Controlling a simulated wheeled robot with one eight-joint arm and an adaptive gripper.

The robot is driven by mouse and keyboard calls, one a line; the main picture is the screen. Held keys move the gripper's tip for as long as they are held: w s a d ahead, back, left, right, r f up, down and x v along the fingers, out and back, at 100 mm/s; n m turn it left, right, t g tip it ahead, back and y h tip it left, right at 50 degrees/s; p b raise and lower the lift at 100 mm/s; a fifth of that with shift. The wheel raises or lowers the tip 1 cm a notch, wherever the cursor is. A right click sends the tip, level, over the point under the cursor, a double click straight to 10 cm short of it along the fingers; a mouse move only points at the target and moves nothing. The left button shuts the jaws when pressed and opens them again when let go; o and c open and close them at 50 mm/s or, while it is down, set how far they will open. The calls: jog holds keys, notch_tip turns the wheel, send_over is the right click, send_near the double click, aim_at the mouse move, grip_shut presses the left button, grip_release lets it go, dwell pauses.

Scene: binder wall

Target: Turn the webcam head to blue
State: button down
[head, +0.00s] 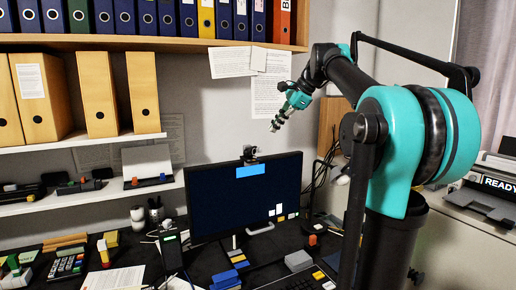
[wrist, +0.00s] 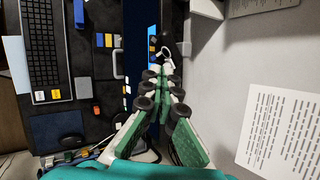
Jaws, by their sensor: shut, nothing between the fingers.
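The webcam (head: 249,154) is a small dark device on the top edge of the monitor (head: 215,205). A bright blue rectangle (head: 251,171) shows on the screen just below it. Which way the webcam head faces is too small to tell. My gripper (head: 275,126) is shut and empty, pointing down, above and a little right of the webcam and apart from it in the head view. In the wrist view my gripper's fingers (wrist: 164,78) meet, and a dark rounded thing that looks like the webcam (wrist: 168,47) lies just past their tips, partly hidden.
Papers (head: 232,62) hang on the wall behind my gripper. Shelves with binders (head: 97,95) are at the left. The desk holds a keyboard (wrist: 42,62), colored blocks and cables (head: 325,172) right of the monitor.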

aim_at(251, 151)
jog(key=s+d+f+m+t+y, duration=0.1)
jog(key=s+d+m, duration=0.25)
jog(key=m, duration=0.65)
jog(key=x, duration=0.4)
jog(key=a+r+x, duration=0.1)
jog(key=x, duration=0.7)
jog(key=shift+w+a+r, duration=0.15)
jog(key=shift+w+a, duration=0.2)
jog(key=shift+w, duration=0.15)
jog(key=shift+w+a, duration=0.3)
jog(key=shift+a, duration=0.15)
jog(key=shift+w+a, duration=0.2)
jog(key=shift+a, duration=0.25)
jog(key=shift+d, duration=0.1)
